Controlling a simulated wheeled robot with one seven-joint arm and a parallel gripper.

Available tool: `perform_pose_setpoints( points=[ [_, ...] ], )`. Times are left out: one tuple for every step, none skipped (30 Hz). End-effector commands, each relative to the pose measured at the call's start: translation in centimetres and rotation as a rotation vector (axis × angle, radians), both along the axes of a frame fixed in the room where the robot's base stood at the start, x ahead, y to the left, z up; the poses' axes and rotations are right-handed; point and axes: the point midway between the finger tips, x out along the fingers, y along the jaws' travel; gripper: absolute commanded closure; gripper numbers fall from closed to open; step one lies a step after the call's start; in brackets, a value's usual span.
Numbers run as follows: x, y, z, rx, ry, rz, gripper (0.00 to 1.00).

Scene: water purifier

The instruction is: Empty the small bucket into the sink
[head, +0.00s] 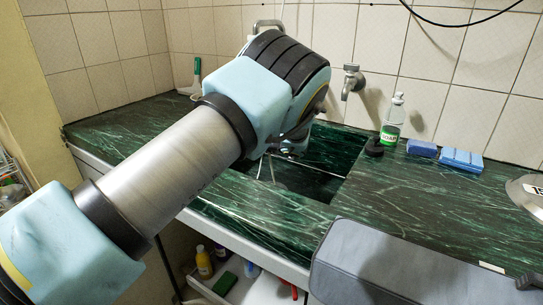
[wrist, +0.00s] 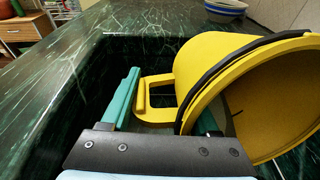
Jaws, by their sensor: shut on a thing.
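The yellow bucket (wrist: 215,60) fills the right of the wrist view, tipped on its side with its dark-rimmed mouth facing right and towards the camera. Its visible inside is bare yellow; the lower part is cut off by the frame. My gripper (wrist: 165,100) has teal fingers on either side of the bucket's yellow handle and is shut on it. The right finger is mostly hidden by the bucket. The dark green sink (head: 325,148) lies under my gripper; its wall (wrist: 80,85) shows in the wrist view. In the head view my arm hides the bucket.
A tap (head: 352,82) sticks out of the tiled wall over the sink. Right of the sink stand a soap bottle (head: 393,118), a black round item (head: 374,148) and blue sponges (head: 461,160). A bowl (wrist: 226,8) sits on the counter. The counter left of the sink is mostly clear.

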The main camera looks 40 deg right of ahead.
Motion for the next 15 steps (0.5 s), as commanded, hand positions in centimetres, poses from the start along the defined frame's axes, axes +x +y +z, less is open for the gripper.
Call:
perform_pose_setpoints(
  points=[
    [-0.06, -0.05, 0.05, 0.001, -0.006, 0.0, 1.0],
    [-0.1, -0.05, 0.07, 0.003, -0.009, 0.0, 1.0],
    [-0.14, -0.06, 0.11, 0.004, -0.012, 0.0, 1.0],
    [-0.18, -0.07, 0.15, 0.004, -0.015, 0.0, 1.0],
    [-0.22, -0.08, 0.16, 0.006, -0.018, 0.0, 1.0],
    [-0.26, -0.1, 0.2, 0.007, -0.022, 0.0, 1.0],
    [-0.3, -0.11, 0.22, 0.008, -0.025, 0.0, 1.0],
    [-0.35, -0.13, 0.25, 0.009, -0.028, 0.0, 1.0],
    [-0.4, -0.15, 0.28, 0.01, -0.032, -0.001, 1.0],
    [-0.45, -0.17, 0.31, 0.011, -0.036, -0.001, 1.0],
    [-0.5, -0.2, 0.34, 0.012, -0.038, -0.001, 1.0],
    [-0.55, -0.22, 0.39, 0.013, -0.042, -0.001, 1.0],
    [-0.6, -0.23, 0.42, 0.014, -0.046, -0.001, 1.0],
    [-0.64, -0.25, 0.45, 0.015, -0.049, -0.001, 1.0],
    [-0.69, -0.26, 0.49, 0.016, -0.054, -0.001, 1.0]
  ],
)
